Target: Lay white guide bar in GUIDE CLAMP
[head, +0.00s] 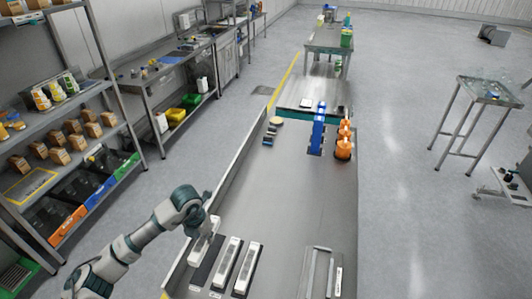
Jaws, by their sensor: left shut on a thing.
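My left gripper (204,232) comes in from the left and points down at the bench's left side. It is shut on a white bar (207,240), whose upper end shows just past the fingers. The gripper hides part of this bar, and I cannot tell whether it is lifted. Two more white bars, one in the middle (226,263) and one on the right (247,268), lie side by side next to it. A grey channel-like fixture (317,272) with a small label beside it lies at the near right; it looks empty and may be the guide clamp. My right gripper is not in view.
The long grey bench (290,210) is clear in its middle. A blue upright part (319,128) and orange parts (343,145) stand at its far end. A raised edge runs along its left side. Shelving with boxes (70,140) stands at the left.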

